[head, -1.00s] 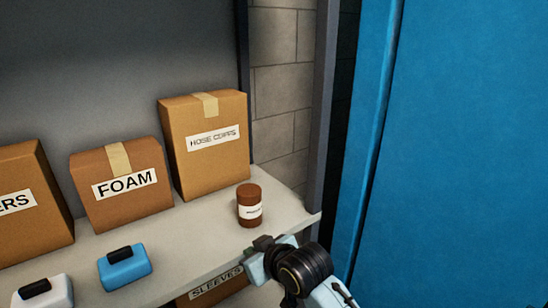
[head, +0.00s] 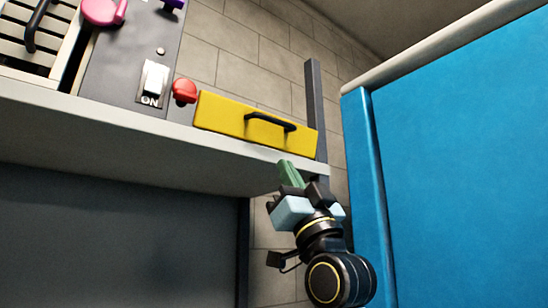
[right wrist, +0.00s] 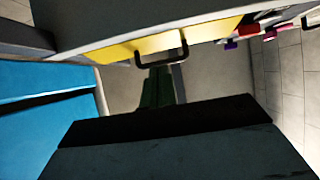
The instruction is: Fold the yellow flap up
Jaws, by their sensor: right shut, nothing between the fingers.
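The yellow flap (head: 222,116) is a long yellow panel with a black bar handle (head: 270,121), at the front of the upper shelf's right end. In the right wrist view the flap (right wrist: 120,50) and its handle (right wrist: 162,58) show upside down at the top. Its hinge cannot be made out. My right gripper (head: 290,172) is shut and empty, its green fingers pointing up just below the shelf edge, under the flap's right end. In the right wrist view the fingers (right wrist: 157,86) show near the handle, apparently apart from it. My left gripper is not in view.
A red knob (head: 184,91) is left of the flap, then a dark panel with a white ON switch (head: 154,78) and a pink knob (head: 101,11). A blue panel (head: 455,160) stands close on the right. A dark post (head: 313,100) rises behind the flap's right end.

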